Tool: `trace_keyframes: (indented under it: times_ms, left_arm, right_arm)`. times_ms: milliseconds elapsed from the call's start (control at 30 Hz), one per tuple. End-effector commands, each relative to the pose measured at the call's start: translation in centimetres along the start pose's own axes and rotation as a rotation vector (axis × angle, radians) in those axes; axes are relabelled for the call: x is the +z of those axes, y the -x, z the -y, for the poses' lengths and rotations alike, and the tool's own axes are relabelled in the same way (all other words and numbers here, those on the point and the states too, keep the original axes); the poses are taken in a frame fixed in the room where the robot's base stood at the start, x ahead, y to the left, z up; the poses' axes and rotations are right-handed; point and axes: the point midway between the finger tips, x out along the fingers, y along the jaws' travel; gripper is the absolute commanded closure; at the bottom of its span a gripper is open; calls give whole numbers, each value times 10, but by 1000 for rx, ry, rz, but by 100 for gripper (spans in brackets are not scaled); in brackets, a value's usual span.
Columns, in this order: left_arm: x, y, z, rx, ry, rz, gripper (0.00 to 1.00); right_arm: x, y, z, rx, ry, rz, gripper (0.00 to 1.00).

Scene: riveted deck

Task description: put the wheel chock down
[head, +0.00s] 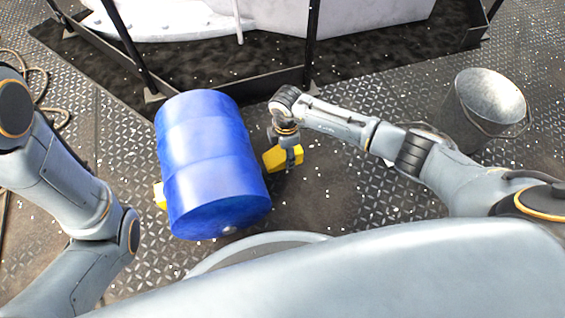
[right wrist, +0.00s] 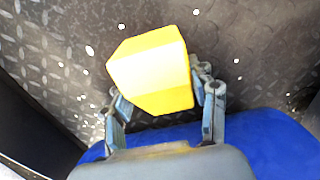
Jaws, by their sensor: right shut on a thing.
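A yellow wheel chock (head: 272,158) is in my right gripper (head: 284,157), close to the right side of the blue drum in the head view. In the right wrist view the yellow chock (right wrist: 150,68) sits between the two fingers of the right gripper (right wrist: 163,88), which is shut on it. Whether the chock touches the deck or the drum, I cannot tell. The blue drum (head: 207,150) lies on its side on the deck. A second yellow piece (head: 159,196) shows at the drum's left side, mostly hidden by it. My left gripper is out of view.
A metal bucket (head: 487,107) stands at the right. Dark railing posts (head: 312,45) and a low edge bar run along the back, with a white form behind. A rope (head: 38,77) lies at the far left. Bare patterned deck (head: 330,205) lies right of the drum.

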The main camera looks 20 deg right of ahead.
Motion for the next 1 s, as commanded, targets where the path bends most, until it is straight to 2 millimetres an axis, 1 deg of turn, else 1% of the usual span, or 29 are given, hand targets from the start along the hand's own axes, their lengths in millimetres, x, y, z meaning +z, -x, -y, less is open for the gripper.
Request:
trace_keyframes:
  times_ms: [167, 233, 300, 400, 700, 833, 867, 900, 933, 967, 1000]
  left_arm:
    - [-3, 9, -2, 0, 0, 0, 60]
    - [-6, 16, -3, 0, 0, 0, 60]
    - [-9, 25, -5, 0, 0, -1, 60]
    - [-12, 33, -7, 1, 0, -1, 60]
    - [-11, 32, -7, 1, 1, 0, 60]
    - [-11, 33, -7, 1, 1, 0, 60]
    - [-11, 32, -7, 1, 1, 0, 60]
    - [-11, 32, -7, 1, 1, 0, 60]
    - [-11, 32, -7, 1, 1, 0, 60]
    - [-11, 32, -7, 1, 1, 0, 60]
    - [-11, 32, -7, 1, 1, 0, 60]
  right_arm:
    - [-4, -8, -5, 2, 0, 0, 82]
    - [-8, -16, -9, 2, 0, -1, 82]
    - [-7, -29, -8, 0, -1, 1, 82]
    - [-7, -42, -8, 1, 0, -1, 82]
    - [-7, -41, -8, 2, 0, -1, 82]
    - [-6, -45, -8, 1, 0, 0, 82]
    - [-6, -44, -8, 0, 0, 0, 36]
    - [-6, -44, -8, 0, 0, 0, 28]
    - [-6, -44, -8, 0, 0, 0, 22]
    - [-6, -44, -8, 0, 0, 0, 19]
    - [-6, -44, -8, 0, 0, 0, 19]
